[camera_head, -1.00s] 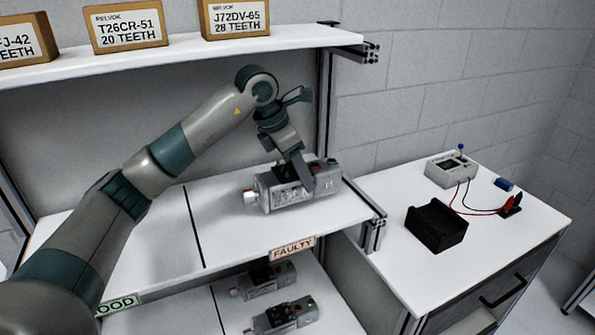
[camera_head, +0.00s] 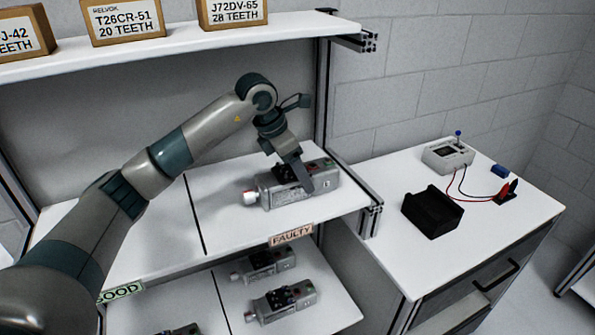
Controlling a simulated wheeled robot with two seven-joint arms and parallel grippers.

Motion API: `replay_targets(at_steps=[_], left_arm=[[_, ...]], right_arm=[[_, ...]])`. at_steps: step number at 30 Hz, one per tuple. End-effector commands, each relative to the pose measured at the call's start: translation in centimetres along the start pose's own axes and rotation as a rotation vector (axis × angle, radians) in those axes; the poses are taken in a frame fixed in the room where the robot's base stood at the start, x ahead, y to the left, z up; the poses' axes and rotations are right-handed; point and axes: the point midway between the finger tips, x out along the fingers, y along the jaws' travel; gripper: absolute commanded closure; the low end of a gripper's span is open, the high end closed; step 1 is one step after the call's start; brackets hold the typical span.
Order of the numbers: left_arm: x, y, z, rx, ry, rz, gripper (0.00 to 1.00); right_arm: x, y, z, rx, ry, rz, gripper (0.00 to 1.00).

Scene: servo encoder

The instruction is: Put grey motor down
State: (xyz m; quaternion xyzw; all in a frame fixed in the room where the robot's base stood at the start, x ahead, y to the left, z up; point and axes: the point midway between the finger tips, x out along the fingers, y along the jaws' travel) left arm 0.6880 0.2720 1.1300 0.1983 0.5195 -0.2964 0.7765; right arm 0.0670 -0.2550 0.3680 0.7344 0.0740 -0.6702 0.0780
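The grey motor (camera_head: 327,180) with a red-and-white end at its left is at the right part of the middle shelf (camera_head: 225,215), above the FAULTY label (camera_head: 291,235). Its black connectors show on top. My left gripper (camera_head: 303,177) reaches down over the motor's middle, with one finger visible in front of its near side. The other finger is hidden, so I cannot tell whether it still grips the motor. The motor appears to rest on the shelf. My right gripper is not in view.
The upper shelf (camera_head: 180,42) with labelled boxes hangs above the arm. More motors (camera_head: 284,301) lie on the lower shelf. A GOOD label (camera_head: 120,292) marks the left part. At right, a white table holds a black holder (camera_head: 433,212) and a meter (camera_head: 447,156).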

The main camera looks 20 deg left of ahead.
Motion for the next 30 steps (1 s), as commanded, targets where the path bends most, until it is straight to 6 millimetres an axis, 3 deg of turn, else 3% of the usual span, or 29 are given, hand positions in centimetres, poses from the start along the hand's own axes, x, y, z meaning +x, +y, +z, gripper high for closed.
replay_targets(at_steps=[14,20,25,30], left_arm=[[-0.3,0.0,0.0,0.000,-0.001,0.001,0.27],[-2.2,0.1,0.0,0.000,-0.002,0.003,0.27],[-5.0,0.1,0.0,0.001,-0.004,0.003,0.27],[-6.1,0.1,-3.6,-0.002,0.000,0.003,0.27]], right_arm=[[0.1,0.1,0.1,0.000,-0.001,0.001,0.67],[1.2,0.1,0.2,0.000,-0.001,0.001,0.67],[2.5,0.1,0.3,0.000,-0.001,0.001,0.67],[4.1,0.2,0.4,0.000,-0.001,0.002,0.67]])
